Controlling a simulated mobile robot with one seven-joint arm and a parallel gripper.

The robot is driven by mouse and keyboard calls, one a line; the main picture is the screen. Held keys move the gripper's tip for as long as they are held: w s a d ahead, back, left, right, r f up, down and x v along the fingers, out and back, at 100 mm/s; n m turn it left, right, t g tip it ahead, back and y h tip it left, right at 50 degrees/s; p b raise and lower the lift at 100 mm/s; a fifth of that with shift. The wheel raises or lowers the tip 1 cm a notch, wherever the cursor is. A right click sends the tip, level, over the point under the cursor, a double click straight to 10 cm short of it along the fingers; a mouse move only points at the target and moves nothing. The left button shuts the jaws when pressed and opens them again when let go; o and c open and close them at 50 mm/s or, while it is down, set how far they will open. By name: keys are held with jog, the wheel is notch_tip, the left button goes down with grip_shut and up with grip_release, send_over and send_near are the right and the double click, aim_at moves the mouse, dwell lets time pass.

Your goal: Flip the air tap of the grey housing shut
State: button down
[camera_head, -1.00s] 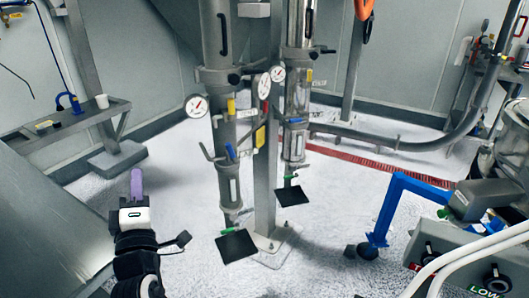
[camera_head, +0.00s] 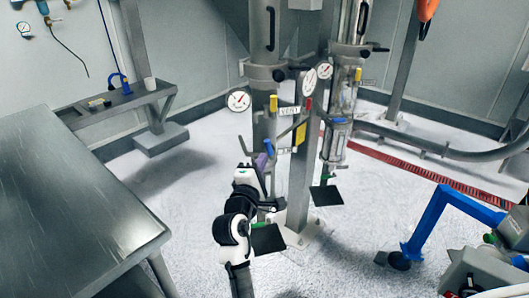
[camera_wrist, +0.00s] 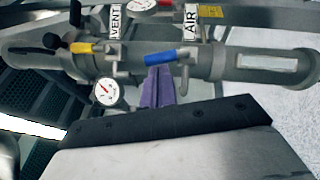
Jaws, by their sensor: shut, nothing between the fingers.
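The grey housing (camera_head: 264,125) is an upright metal tube left of the post in the head view. It lies across the wrist view (camera_wrist: 215,65). Its air tap has a blue handle (camera_wrist: 165,57) beside the AIR label (camera_wrist: 191,26), lying roughly along the tube; it also shows in the head view (camera_head: 268,147). A yellow handle (camera_wrist: 82,48) sits by the VENT label (camera_wrist: 115,22). My gripper (camera_wrist: 157,85) has purple fingers, shut and empty, close to the blue handle. Whether they touch it I cannot tell. My gripper partly covers the lower tube in the head view (camera_head: 261,160).
A second housing with a clear section (camera_head: 345,100) stands right of the post (camera_head: 302,175). Round gauges (camera_head: 238,101) stick out near the taps. A steel table (camera_head: 75,185) is at left, and a blue frame (camera_head: 428,220) at right.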

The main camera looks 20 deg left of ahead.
aim_at(269, 147)
jog(key=shift+w+r, duration=0.15)
jog(key=shift+w, duration=1.2)
jog(key=shift+r+p, duration=0.1)
jog(key=shift+p, duration=0.2)
